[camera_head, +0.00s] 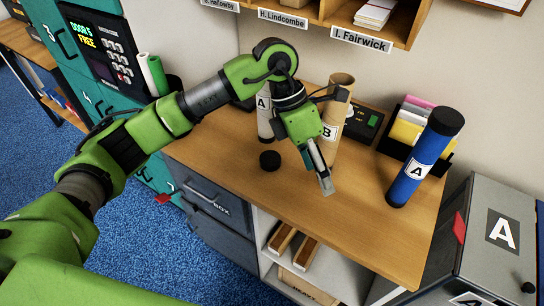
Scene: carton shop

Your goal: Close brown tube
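The brown tube (333,148) stands upright on the wooden desk, with a white label B. Its top shows tan with no black cap on it, and my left arm hides part of its side. A loose black cap (270,160) lies on the desk to the left of the tube. My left gripper (326,186) points down in front of the brown tube, to the right of the cap and apart from it. I see its fingers nearly edge-on, so I cannot tell their opening. Nothing shows in it. My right gripper is out of view.
A white tube A (264,124) stands behind the cap. A blue tube A (416,165) with black ends stands at the right, near a file holder (452,160). A grey box A (497,240) is beyond the desk's right edge. The front desk (370,225) is clear.

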